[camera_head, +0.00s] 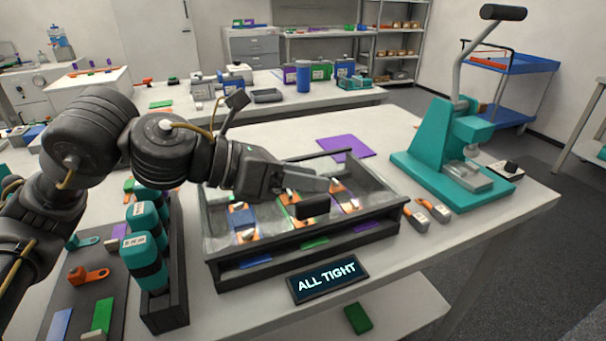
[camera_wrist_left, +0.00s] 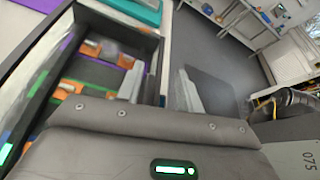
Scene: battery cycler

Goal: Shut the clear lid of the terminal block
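The terminal block (camera_head: 310,255) is a long dark tray with clear sides, lit orange, blue, green and purple parts inside. A thin dark bar (camera_head: 320,155) runs along its back edge; I cannot tell how far the clear lid is raised. My left gripper (camera_head: 318,195) reaches in from the left, above the block's middle. In the left wrist view its two fingers (camera_wrist_left: 160,88) stand apart, with nothing visible held between them. The block (camera_wrist_left: 150,55) also shows there, behind and left of the fingers. The gripper hides part of the block. My right gripper is not in view.
A sign reading "ALL TIGHT" (camera_head: 327,278) stands before the block. A teal press (camera_head: 440,160) stands to the right, with small orange-and-grey parts (camera_head: 427,213) between. A dark rack holding teal tools (camera_head: 165,310) is close on the left. A purple mat (camera_head: 346,147) lies behind.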

